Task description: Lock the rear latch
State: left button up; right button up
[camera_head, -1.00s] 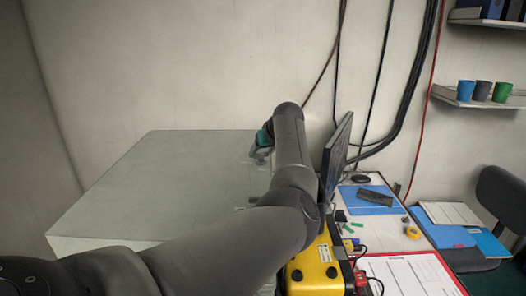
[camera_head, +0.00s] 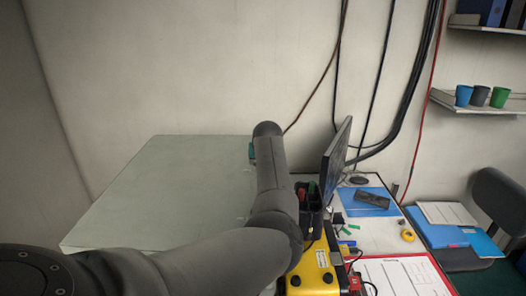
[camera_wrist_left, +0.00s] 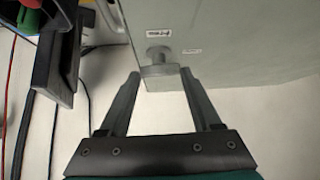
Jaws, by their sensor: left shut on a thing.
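The rear latch (camera_wrist_left: 158,54) is a small grey metal knob with a wider grip, at the edge of the pale grey-green panel (camera_wrist_left: 235,35) in the left wrist view. Two small white labels are on the panel beside it. My left gripper (camera_wrist_left: 160,73) has a finger on each side of the latch's grip and is shut on it. In the head view my left arm hides the latch and the fingers; only a bit of teal wrist shows near the panel's far right corner. The panel top (camera_head: 170,190) also shows there. My right gripper is not in view.
A dark monitor (camera_head: 336,160) stands close to the right of my arm. A black holder (camera_head: 313,212) with red and green items and a yellow case (camera_head: 314,265) are also close by. Cables hang on the wall behind. The panel top left of my arm is clear.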

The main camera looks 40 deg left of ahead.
pick_arm(q)
jog(key=shift+s+m+t+h+p, duration=0.1)
jog(key=shift+m+t+h+p, duration=0.25)
jog(key=shift+m+p, duration=0.35)
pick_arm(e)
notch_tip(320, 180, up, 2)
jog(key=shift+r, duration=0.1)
pick_arm(q)
jog(key=o, duration=1.4)
jog(key=shift+a, duration=0.1)
jog(key=shift+s+d+r, duration=0.35)
jog(key=shift+r, duration=0.2)
jog(key=b+v, duration=0.1)
jog(key=v, duration=1.2)
jog(key=shift+s+d+r, duration=0.2)
jog(key=shift+r, duration=0.1)
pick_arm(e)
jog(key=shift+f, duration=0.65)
